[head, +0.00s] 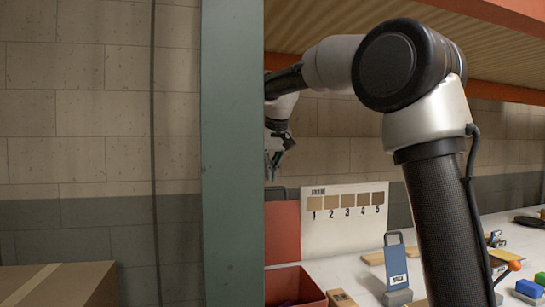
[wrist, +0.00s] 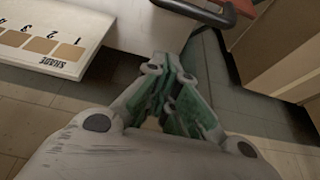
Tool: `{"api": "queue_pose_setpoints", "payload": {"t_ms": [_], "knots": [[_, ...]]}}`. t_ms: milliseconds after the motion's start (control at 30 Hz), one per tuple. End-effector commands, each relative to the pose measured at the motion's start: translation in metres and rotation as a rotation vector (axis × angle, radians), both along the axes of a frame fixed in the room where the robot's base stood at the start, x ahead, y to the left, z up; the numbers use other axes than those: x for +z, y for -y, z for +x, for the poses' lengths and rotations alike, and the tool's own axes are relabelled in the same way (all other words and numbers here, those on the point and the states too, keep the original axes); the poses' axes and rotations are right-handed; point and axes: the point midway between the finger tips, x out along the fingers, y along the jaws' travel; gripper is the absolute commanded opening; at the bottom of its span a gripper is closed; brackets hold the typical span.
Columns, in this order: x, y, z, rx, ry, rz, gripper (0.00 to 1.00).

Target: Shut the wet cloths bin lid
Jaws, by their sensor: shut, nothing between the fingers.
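A red open bin (head: 296,284) sits at the bottom of the head view, partly hidden by the post, with something dark inside. A red panel (head: 283,232), apparently its lid, stands upright behind it, with a dark bar at its top edge. In the wrist view a dark handle bar (wrist: 200,13) and a bit of red (wrist: 243,22) show at the top edge. My gripper (head: 273,165) hangs above the red panel, partly behind the post. In the wrist view my gripper (wrist: 174,60) has its green fingers together and empty, apart from the bar.
A grey-green post (head: 232,150) stands in front of the bin's left part. A card with numbered brown shades (head: 343,215) stands right of the panel. A blue-faced stand (head: 396,262) and small items occupy the shelf. A cardboard box (head: 60,284) is at lower left.

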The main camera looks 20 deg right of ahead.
Motion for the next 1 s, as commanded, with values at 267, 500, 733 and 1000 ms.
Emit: {"api": "queue_pose_setpoints", "payload": {"t_ms": [267, 500, 733, 1000], "knots": [[-0.015, 0.0, -0.024, 0.001, 0.002, 0.001, 0.0], [-0.016, 0.0, -0.035, 0.001, 0.001, 0.001, 0.0], [-0.016, 0.0, -0.034, 0.0, 0.001, 0.001, 0.0], [-0.015, 0.004, -0.034, -0.001, 0.013, 0.001, 0.0]]}}
